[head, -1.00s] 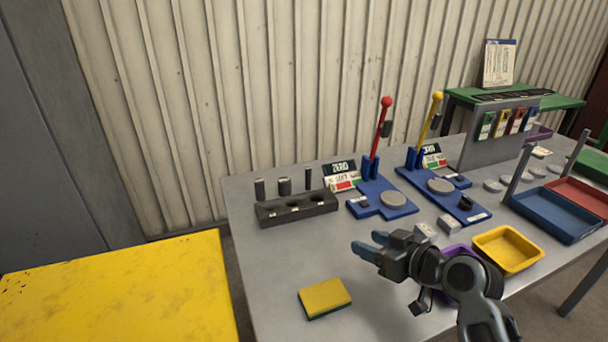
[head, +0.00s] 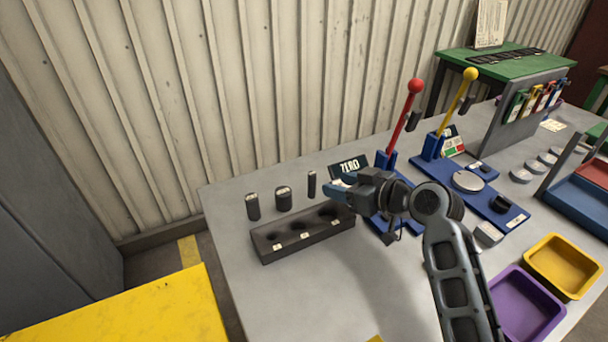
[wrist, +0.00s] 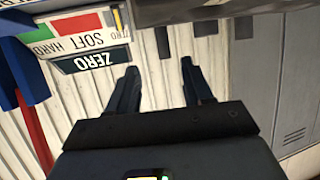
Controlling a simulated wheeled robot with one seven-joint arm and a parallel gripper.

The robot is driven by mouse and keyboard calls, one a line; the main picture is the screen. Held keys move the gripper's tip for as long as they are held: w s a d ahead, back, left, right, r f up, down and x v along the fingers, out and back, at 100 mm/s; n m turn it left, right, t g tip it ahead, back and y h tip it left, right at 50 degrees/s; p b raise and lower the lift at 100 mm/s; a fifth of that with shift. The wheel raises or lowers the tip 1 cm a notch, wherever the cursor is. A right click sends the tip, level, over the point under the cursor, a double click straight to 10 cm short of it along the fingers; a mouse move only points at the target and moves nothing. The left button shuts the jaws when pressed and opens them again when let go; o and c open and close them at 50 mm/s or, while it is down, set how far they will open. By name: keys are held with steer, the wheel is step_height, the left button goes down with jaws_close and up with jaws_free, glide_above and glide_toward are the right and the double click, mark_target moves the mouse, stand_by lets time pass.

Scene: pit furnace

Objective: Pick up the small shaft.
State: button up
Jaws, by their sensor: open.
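Three dark upright cylinders stand in a row on the grey table behind a black block with holes. The thinnest, at the right end, looks like the small shaft (head: 312,184). A wider cylinder (head: 284,198) and another narrow one (head: 252,207) stand to its left. My gripper (head: 337,193) is open and empty, just right of the small shaft, over the block's right end. In the upside-down wrist view, the small shaft (wrist: 162,41) stands beyond the gap between my fingertips (wrist: 160,67), apart from both.
The black block (head: 290,242) lies in front of the cylinders. A ZERO sign (head: 349,167) and a blue fixture with a red lever (head: 405,115) stand close on the right. Yellow (head: 562,262) and purple (head: 525,302) trays lie at the right front. The table's left front is clear.

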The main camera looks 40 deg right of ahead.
mark_target(315, 178)
steer(key=x, duration=0.2)
steer(key=p+x, duration=0.1)
steer(key=x, duration=0.3)
steer(key=shift+w+a+r+p, duration=0.15)
steer(key=shift+w+a+p, duration=0.05)
steer(key=shift+w+p, duration=0.25)
steer(key=shift+w+f, duration=0.25)
steer(key=shift+w, duration=0.2)
jaws_close()
